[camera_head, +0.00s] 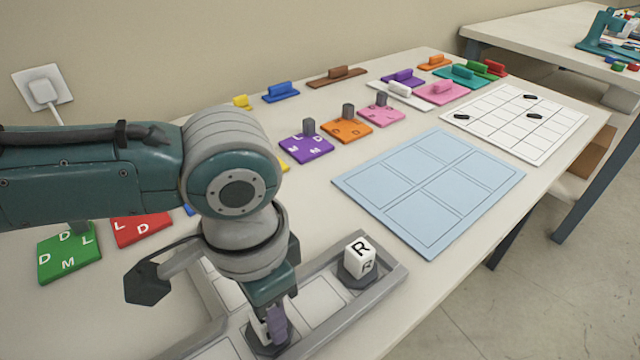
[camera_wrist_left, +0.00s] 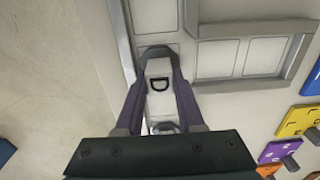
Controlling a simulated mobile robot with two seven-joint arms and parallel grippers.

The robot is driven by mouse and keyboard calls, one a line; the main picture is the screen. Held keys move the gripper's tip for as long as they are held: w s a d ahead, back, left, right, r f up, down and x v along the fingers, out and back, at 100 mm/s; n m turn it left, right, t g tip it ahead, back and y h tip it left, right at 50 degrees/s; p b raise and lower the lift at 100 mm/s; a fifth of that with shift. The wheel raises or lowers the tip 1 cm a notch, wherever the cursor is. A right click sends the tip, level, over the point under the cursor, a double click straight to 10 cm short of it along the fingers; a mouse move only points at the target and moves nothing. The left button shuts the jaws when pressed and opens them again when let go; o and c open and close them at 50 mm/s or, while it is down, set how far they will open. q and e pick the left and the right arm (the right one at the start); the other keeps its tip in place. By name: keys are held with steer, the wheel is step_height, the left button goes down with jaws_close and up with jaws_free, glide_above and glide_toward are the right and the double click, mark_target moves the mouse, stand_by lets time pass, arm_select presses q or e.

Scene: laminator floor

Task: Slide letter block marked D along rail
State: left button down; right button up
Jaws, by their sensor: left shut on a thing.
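The white letter block marked D (camera_wrist_left: 159,86) stands on a dark base in the grey rail frame. My left gripper (camera_wrist_left: 160,92) is shut on it, with a purple finger on each side, in the left wrist view. In the head view my left gripper (camera_head: 272,325) reaches down into the rail and mostly hides the block. The grey rail (camera_head: 335,325) has raised edges and pale square cells. A white block marked R (camera_head: 360,258) stands on a dark base at the rail's right corner. My right gripper is not in view.
A pale blue grid board (camera_head: 430,188) and a white grid board (camera_head: 522,118) lie to the right. Purple (camera_head: 306,149), orange (camera_head: 347,131), red (camera_head: 141,229) and green (camera_head: 69,255) lettered plates lie behind the rail. The empty cells between my gripper and the R block are clear.

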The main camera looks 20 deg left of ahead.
arm_select(q)
steer(key=shift+c, duration=2.2)
jaws_free()
steer(key=shift+r, duration=0.1)
step_height(320, 180, up, 10)
steer(key=p, duration=0.2)
steer(key=shift+p, duration=0.3)
